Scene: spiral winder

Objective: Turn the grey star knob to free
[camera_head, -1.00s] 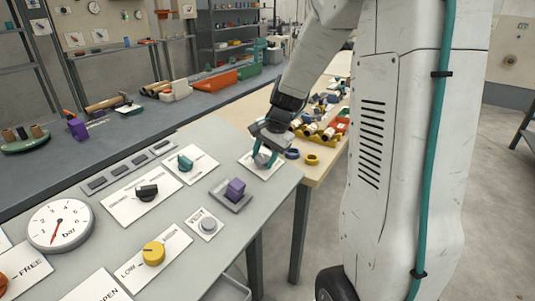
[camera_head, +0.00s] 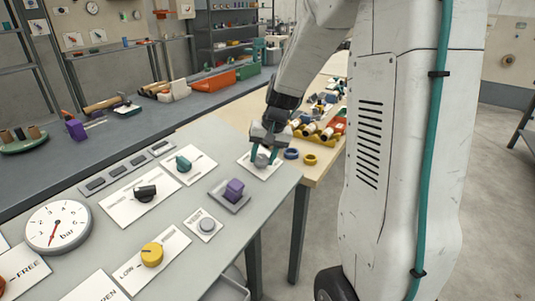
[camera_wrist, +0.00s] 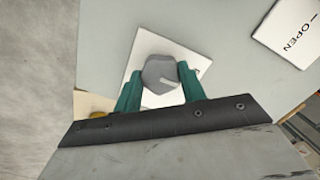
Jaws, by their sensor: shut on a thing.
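The grey star knob (camera_head: 262,157) sits on a white plate (camera_head: 251,166) at the far right corner of the panel. In the wrist view the knob (camera_wrist: 160,71) is a faceted grey cap with a pale index line on its side toward my gripper. My gripper (camera_head: 265,153) points down at it, with its teal fingers on either side of the knob. The wrist view also shows my gripper (camera_wrist: 162,84) shut on it. Most of the plate's lettering is hidden, so I cannot read its positions.
A purple knob (camera_head: 234,189), a round vent button (camera_head: 206,224) and a teal knob (camera_head: 184,163) stand nearby on the panel. A blue ring (camera_head: 291,154) and a yellow ring (camera_head: 310,159) lie just right on the wooden table. Rolls and parts crowd behind.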

